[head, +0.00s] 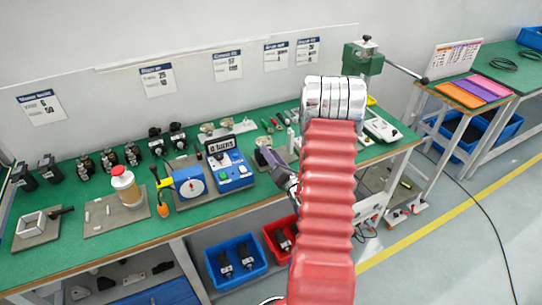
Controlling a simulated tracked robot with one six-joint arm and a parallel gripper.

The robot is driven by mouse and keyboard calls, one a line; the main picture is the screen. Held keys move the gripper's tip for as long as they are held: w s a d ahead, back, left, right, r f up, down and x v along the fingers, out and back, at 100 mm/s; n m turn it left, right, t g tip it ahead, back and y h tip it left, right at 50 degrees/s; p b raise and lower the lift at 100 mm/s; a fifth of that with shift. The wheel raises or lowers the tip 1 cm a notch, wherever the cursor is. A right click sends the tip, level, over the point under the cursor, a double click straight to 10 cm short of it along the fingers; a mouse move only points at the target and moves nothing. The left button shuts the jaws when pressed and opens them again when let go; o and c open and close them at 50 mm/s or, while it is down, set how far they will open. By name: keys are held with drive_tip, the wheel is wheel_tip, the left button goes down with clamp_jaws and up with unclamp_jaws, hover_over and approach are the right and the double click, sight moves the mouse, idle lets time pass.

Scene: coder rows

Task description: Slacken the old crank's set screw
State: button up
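My arm with its red ribbed sleeve rises through the middle of the head view. My gripper (283,178) shows only in part, to the left of the sleeve, above the front of the green bench; its fingertips are too small and covered to read. A green box-shaped device (362,58) with a dark knob on top and a long dark lever running right stands at the back right; I cannot tell whether this is the old crank. No set screw can be made out. A blue unit with a round white dial (189,185) and a blue meter box (230,165) stand left of my gripper.
The green bench (75,240) carries a white bottle with a red cap (126,186), several black parts and a framed block on a mat (36,230). Blue (235,281) and red (269,238) bins sit below. Colored trays (473,90) lie on the right table. Floor at right is mostly clear.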

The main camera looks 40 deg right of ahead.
drive_tip(key=v, duration=1.4)
drive_tip(key=shift+w, duration=0.1)
idle(0.6)
